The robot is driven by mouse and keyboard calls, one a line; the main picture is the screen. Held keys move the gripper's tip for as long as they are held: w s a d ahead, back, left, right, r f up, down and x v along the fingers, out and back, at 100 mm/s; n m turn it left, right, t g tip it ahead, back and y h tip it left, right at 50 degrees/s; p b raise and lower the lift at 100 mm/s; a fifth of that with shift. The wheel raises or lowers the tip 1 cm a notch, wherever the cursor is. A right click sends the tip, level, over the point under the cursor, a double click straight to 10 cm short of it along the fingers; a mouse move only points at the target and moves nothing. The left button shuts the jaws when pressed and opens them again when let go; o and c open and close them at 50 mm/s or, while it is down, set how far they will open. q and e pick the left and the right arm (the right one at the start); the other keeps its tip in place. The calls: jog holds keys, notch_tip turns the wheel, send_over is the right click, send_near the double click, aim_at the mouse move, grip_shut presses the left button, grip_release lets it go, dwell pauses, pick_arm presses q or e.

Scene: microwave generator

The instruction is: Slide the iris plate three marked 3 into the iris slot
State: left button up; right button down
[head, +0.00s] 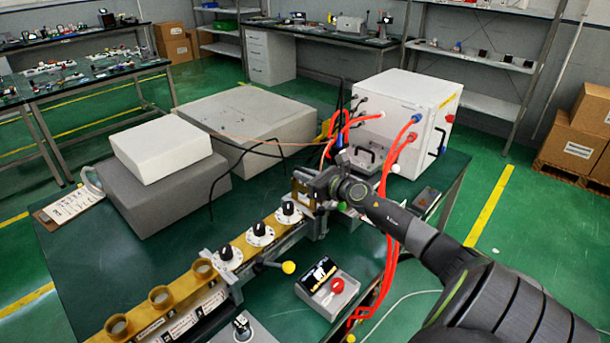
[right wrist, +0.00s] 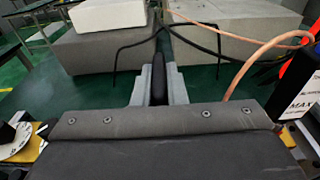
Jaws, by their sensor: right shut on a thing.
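My right gripper (head: 318,188) is at the far end of the brass waveguide run (head: 240,247). In the right wrist view its two grey fingers are shut on a thin, dark, upright thing (right wrist: 158,84), which looks like an iris plate seen edge-on. Its number mark does not show. The gripper and wrist cover the waveguide end there, so I cannot make out the iris slot or whether the plate touches it. My left gripper is not in view.
White dial knobs (head: 260,234) line the waveguide. A box with a red button (head: 337,286) stands in front. Red hoses (head: 388,190) hang from the white cabinet (head: 412,118) near my right arm. Grey blocks (head: 160,191) stand behind, with black cables between.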

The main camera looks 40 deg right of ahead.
aim_at(292, 183)
jog(key=shift+f+b, duration=2.5)
jog(key=shift+f, duration=0.05)
jog(key=shift+r, duration=0.15)
